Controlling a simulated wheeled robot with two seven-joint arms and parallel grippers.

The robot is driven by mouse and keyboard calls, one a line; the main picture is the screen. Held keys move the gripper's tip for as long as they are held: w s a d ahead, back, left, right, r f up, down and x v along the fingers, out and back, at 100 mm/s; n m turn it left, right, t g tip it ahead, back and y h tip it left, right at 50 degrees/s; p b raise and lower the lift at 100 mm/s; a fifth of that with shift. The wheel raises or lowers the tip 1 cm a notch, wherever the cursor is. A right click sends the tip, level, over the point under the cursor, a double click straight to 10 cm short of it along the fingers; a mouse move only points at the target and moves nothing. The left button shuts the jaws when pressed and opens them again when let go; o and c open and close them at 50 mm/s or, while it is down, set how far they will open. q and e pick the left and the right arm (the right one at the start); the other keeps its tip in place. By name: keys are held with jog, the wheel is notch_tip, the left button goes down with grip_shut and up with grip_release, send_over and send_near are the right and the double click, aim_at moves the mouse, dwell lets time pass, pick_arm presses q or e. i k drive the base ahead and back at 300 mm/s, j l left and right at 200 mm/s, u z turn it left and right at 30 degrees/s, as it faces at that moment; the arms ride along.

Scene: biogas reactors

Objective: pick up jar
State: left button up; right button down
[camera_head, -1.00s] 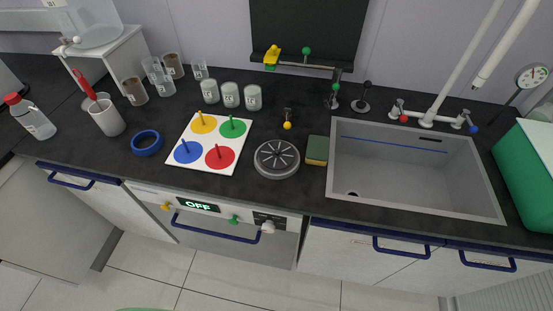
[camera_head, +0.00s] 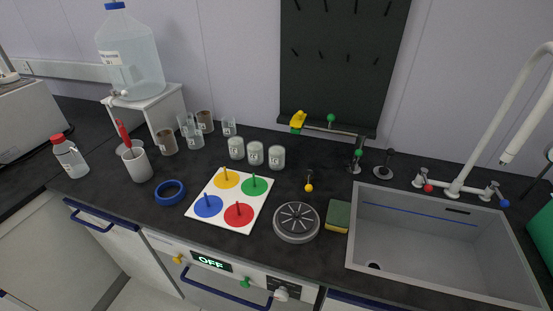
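Several small jars stand upright on the dark worktop in the head view. Three whitish jars, a left one (camera_head: 236,148), a middle one (camera_head: 255,153) and a right one (camera_head: 277,157), stand in a row behind the board with coloured discs. Two brownish jars, a front one (camera_head: 167,141) and a back one (camera_head: 205,121), stand further left. Clear empty glasses (camera_head: 195,139) stand between and beside the brownish ones. Which jar the task means cannot be told. Neither of my grippers is in view.
A white board with four coloured pegged discs (camera_head: 232,199), a blue tape ring (camera_head: 170,192) and a round grey device (camera_head: 297,221) lie in front of the jars. The sink (camera_head: 440,240) is right.

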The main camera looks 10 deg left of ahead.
aim_at(276, 153)
jog(key=j+z, duration=0.6)
jog(key=z, duration=0.2)
jog(key=j+z, duration=0.4)
jog(key=k+j+z, duration=0.1)
jog(key=z, duration=0.3)
jog(key=j, duration=0.1)
